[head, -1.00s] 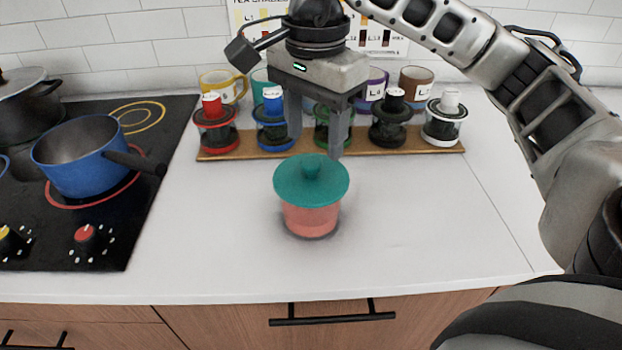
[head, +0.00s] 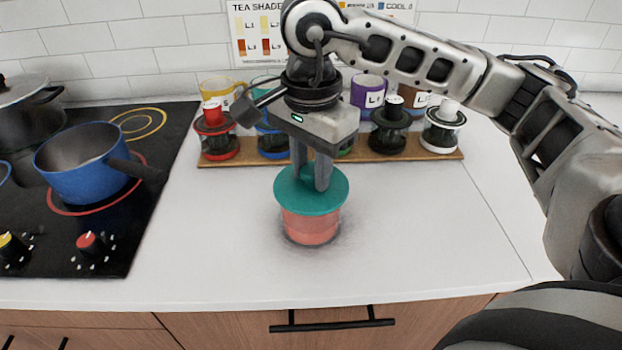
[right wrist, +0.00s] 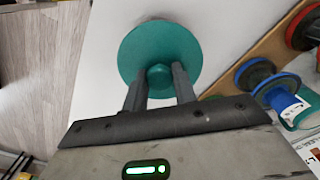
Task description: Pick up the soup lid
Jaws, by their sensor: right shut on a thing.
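The soup lid (head: 330,200) is a round teal disc with a knob on top. It rests on a reddish, see-through soup cup (head: 310,228) standing on the white counter. My right gripper (head: 311,184) comes down from above and is shut on the lid's knob. In the right wrist view the lid (right wrist: 150,45) lies ahead, with the knob (right wrist: 159,78) between the two fingers of the gripper (right wrist: 160,84). The lid looks level and seated on the cup; I see no clear gap. My left gripper is not in view.
Behind the cup, a wooden rack (head: 390,155) holds several lidded jars, with coloured mugs behind. To the left, a black cooktop (head: 100,235) carries a blue saucepan (head: 75,178). The counter (head: 420,240) right and front of the cup is clear.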

